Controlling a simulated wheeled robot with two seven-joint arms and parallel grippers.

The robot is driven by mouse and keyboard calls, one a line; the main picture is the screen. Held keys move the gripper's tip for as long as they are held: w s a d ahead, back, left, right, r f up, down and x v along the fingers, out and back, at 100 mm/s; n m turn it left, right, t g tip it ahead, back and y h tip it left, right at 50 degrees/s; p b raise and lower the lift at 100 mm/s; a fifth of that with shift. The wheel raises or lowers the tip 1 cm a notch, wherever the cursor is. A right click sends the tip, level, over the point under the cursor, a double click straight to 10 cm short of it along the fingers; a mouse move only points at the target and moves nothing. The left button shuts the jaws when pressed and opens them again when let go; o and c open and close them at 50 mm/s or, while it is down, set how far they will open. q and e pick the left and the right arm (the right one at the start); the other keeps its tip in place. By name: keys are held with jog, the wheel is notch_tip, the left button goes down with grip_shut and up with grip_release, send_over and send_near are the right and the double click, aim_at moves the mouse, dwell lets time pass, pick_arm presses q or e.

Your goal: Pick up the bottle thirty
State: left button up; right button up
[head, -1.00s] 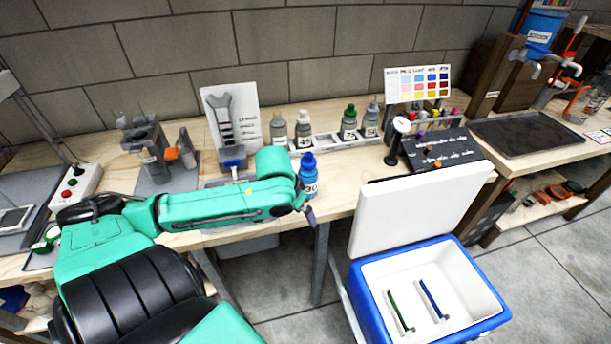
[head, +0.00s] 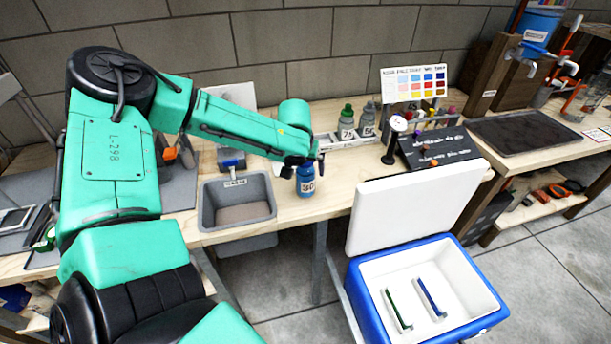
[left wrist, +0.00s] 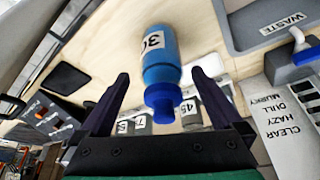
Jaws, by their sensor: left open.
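The blue bottle marked 30 (head: 306,182) stands upright on the wooden bench near its front edge, just right of the grey sink basin. In the left wrist view the bottle (left wrist: 160,62) lies ahead of and between the two dark fingers, with its blue cap toward me. My left gripper (left wrist: 160,95) is open and empty, with free space between each finger and the bottle. My right gripper is not in view.
Grey bottles 75 (head: 346,126) and its neighbour (head: 368,122) stand in a rack behind. A sink basin (head: 238,203) lies left of the bottle. An open blue-and-white cooler (head: 430,290) stands in front, its lid (head: 415,205) raised near the bench edge.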

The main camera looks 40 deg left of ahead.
pick_arm(q)
jog(key=x, duration=0.4)
jog(key=shift+w+a+f, duration=0.1)
jog(key=shift+f, duration=0.05)
grip_shut()
